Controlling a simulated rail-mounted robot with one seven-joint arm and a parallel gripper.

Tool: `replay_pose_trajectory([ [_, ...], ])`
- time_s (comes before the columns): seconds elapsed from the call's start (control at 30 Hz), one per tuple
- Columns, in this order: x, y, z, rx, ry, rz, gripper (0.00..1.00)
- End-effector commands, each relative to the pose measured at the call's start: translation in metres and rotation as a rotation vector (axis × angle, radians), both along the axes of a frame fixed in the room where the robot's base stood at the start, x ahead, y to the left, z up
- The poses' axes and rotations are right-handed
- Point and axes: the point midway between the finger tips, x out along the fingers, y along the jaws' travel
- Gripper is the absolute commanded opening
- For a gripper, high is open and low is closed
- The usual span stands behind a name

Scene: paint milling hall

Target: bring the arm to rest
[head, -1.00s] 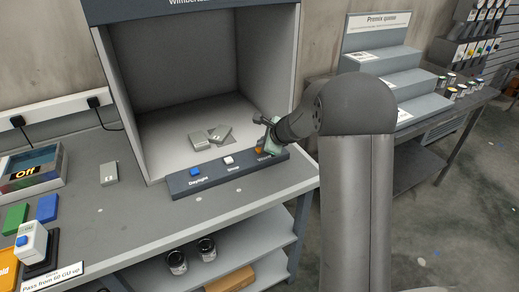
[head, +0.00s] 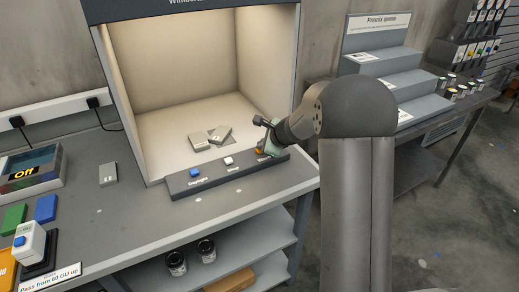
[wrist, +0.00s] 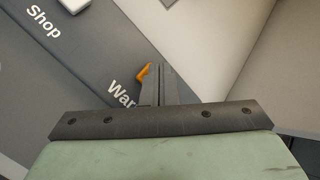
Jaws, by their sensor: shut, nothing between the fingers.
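My gripper (head: 268,146) is shut and empty at the right end of the light booth's front panel (head: 217,176). The orange button (head: 259,151) is right at its fingertips, partly hidden. In the wrist view my shut fingers (wrist: 160,74) stand beside the orange button (wrist: 144,74), next to lettering that begins "War". I cannot tell whether they touch it. My arm reaches in from the right over the bench. The booth (head: 180,65) is lit inside with a warm, yellowish light.
Blue (head: 195,172) and white (head: 229,160) buttons sit along the panel. A stepped stand (head: 385,70) is at right.

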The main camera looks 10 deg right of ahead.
Motion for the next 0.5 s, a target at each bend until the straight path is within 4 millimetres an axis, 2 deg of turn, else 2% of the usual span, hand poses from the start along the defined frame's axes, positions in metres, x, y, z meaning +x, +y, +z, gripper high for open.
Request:
replay_pose_trajectory([
  [0.2, 0.0, 0.0, 0.015, 0.0, 0.0, 0.0, 0.0],
  [0.5, 0.0, 0.0, 0.016, 0.001, 0.0, -0.001, 0.0],
])
